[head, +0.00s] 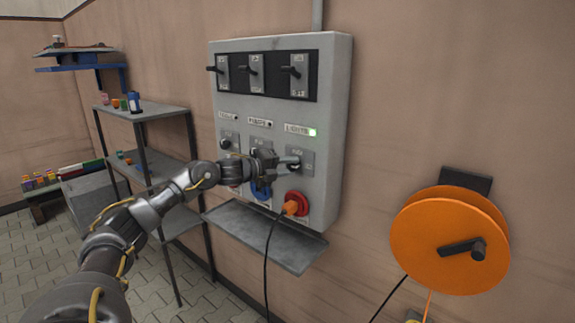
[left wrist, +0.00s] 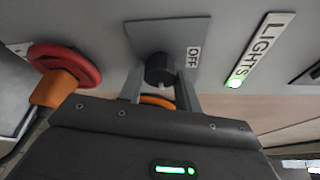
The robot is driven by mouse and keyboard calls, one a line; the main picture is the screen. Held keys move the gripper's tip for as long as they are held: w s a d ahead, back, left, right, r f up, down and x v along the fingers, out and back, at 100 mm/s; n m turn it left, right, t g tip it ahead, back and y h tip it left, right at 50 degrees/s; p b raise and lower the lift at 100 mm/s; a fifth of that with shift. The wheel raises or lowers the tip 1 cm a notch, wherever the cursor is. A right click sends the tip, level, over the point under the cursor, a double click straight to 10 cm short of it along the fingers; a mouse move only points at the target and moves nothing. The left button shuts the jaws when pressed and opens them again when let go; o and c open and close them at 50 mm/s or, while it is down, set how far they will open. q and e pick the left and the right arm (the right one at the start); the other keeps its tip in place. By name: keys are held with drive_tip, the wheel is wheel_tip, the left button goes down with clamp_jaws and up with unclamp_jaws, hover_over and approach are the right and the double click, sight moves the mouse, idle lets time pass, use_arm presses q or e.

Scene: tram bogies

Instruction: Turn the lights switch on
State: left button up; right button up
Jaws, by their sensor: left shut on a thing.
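The lights switch is a black knob on a grey plate (head: 299,157) at the right of the grey wall panel. Above it, the LIGHTS label (head: 297,129) has a lamp glowing green (head: 313,132). My left gripper (head: 281,162) is at this switch. In the left wrist view, its two fingers (left wrist: 160,92) are shut on the black knob (left wrist: 159,68), one on each side. An OFF label (left wrist: 193,57) sits beside the knob. The gripper partly hides the knob, so I cannot tell its exact setting. My right gripper is not in view.
An orange plug (head: 291,208) sits in the red socket (head: 299,197) below the switch, with a black cable hanging down. A grey shelf (head: 268,238) juts out underneath. An orange reel (head: 420,245) is on the wall at right. A rack (head: 140,112) stands at left.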

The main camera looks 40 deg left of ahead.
use_arm(q)
drive_tip(key=shift+m, duration=0.3)
idle(0.4)
drive_tip(key=o, duration=1)
drive_tip(key=shift+c, duration=0.2)
drive_tip(key=b+v, duration=0.5)
drive_tip(key=v, duration=0.6)
drive_tip(key=shift+r+b, duration=0.15)
drive_tip(key=shift+b, duration=0.25)
drive_tip(key=shift+w, duration=0.1)
